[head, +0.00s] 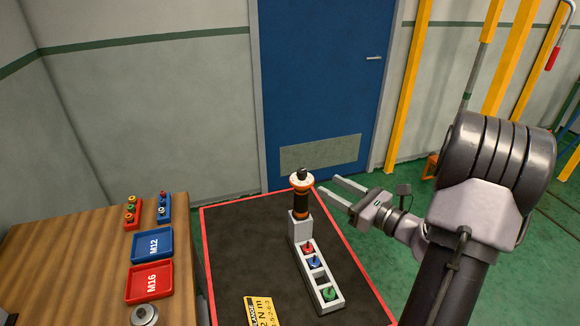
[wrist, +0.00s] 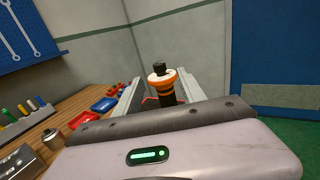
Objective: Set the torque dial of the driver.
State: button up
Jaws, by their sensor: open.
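The driver (head: 301,204) stands upright in a grey holder (head: 300,232) on the black mat. It has a dark body with orange bands, a white-and-orange dial ring (head: 301,180) near the top and a black tip above it. My gripper (head: 328,184) is open, just right of the driver at about ring height, with its fingers pointing toward it. In the wrist view the driver (wrist: 163,88) appears between the two fingers, its ring (wrist: 162,76) facing up; I cannot tell how far in it is. Marks on the ring are too small to read.
A yellow card (head: 260,312), partly cut off, reads "2 N m". The grey rack (head: 331,303) holds red, blue and green sockets. Left, a wooden table carries a blue M12 tray (head: 137,257), a red M16 tray (head: 134,295) and small racks. Bare mat lies left of the driver.

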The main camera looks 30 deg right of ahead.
aim_at(302, 174)
jog(key=b+x, duration=0.2)
jog(key=x, duration=1.1)
jog(key=shift+w+a, duration=0.25)
jog(key=shift+w, duration=0.1)
grip_shut()
